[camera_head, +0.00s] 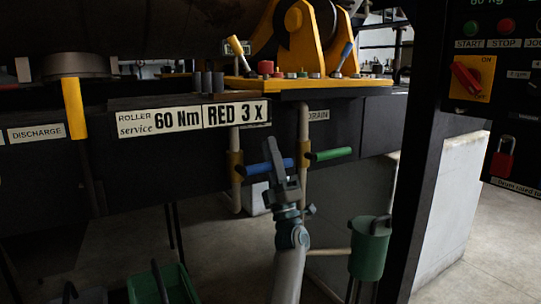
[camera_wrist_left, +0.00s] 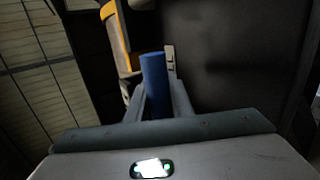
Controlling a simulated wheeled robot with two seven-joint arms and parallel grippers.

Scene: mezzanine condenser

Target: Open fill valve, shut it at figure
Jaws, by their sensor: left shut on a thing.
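A blue valve handle (camera_head: 253,168) lies nearly level across a pale vertical pipe under the dark beam. My left gripper (camera_head: 274,158) is shut on this handle near its right part; in the left wrist view the blue handle (camera_wrist_left: 153,85) stands between the two fingers. A green valve handle (camera_head: 333,153) sits just right of it on a second pipe, below a DRAIN label (camera_head: 318,115). No label reading "fill" is legible. A display (camera_head: 488,3) at the top right is cut off by the frame and only partly readable. My right gripper is out of view.
A yellow lever (camera_head: 74,108) hangs by the DISCHARGE label at left. A yellow console (camera_head: 310,83) with small levers is above. A dark post (camera_head: 425,150) and a panel with a red switch (camera_head: 466,78) stand right. A green can (camera_head: 370,250) and green crate (camera_head: 172,285) are low.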

